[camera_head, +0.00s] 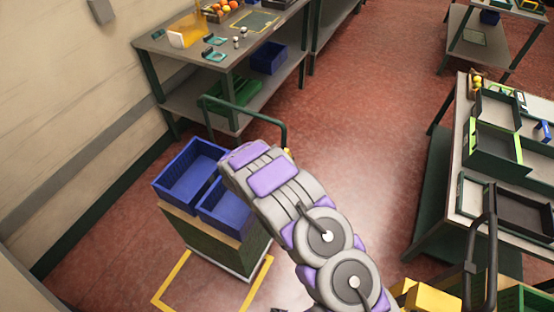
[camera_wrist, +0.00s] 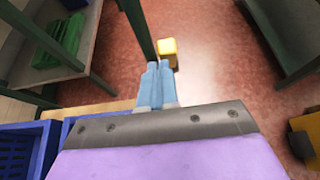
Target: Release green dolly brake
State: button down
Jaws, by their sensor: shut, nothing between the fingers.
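The green dolly's handle (camera_head: 284,128) rises behind blue crates; its post (camera_wrist: 138,28) also shows in the wrist view. A small yellow block, seemingly the brake (camera_wrist: 168,47), sits beside this post; a sliver of yellow (camera_head: 288,152) shows by the handle in the head view. My gripper (camera_wrist: 158,68) has light blue fingers, shut together and empty. In the wrist view the fingertips lie just below the yellow block and slightly left; I cannot tell whether they touch it. In the head view my arm hides the fingers and part of the dolly.
Two blue crates (camera_head: 187,172) sit on the dolly load inside yellow floor lines (camera_head: 170,284). A workbench (camera_head: 150,42) stands at the back left, with a green crate on its lower shelf. Another table (camera_head: 452,150) with trays is at right. Red floor between is clear.

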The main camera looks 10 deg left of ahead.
jog(key=w+p, duration=0.1)
jog(key=w+d+r+g+p, duration=0.1)
jog(key=w+r+g+y+p, duration=0.1)
jog(key=shift+w+d+r+p, duration=0.2)
jog(key=shift+w+r+p, duration=0.05)
jog(key=shift+p, duration=0.1)
jog(key=shift+w+d+r+p, duration=0.1)
jog(key=shift+w+d+p, duration=0.1)
jog(key=shift+w, duration=0.2)
jog(key=shift+w+d+p, duration=0.1)
jog(key=shift+w+p, duration=0.05)
jog(key=shift+w, duration=0.25)
jog(key=f+p+v, duration=0.1)
jog(key=v, duration=1.2)
jog(key=shift+s+a, duration=0.15)
jog(key=shift+s, duration=0.1)
